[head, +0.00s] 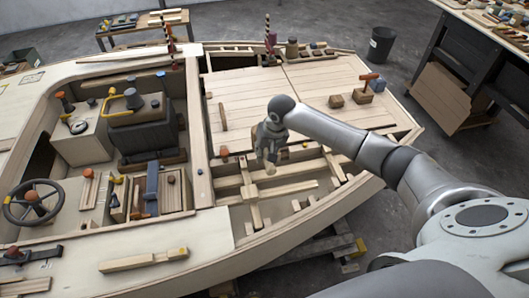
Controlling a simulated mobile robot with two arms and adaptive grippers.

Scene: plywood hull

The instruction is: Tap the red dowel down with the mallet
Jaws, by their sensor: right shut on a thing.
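My right gripper (268,152) comes in from the right and hangs over the slatted frame in the middle of the hull. It is shut on a small pale wooden thing (270,168) that shows below its fingers; I cannot tell for sure that this is the mallet. A short orange-red peg (224,153), which may be the red dowel, stands on the hull to the left of the gripper, apart from it. My left gripper is not in view.
The plywood hull (320,95) has beams and open gaps around the gripper. A steering wheel (33,203) and a dark seat (135,120) are at the left. Wooden blocks (336,101) stand on the right deck. A workbench (470,40) is at the upper right.

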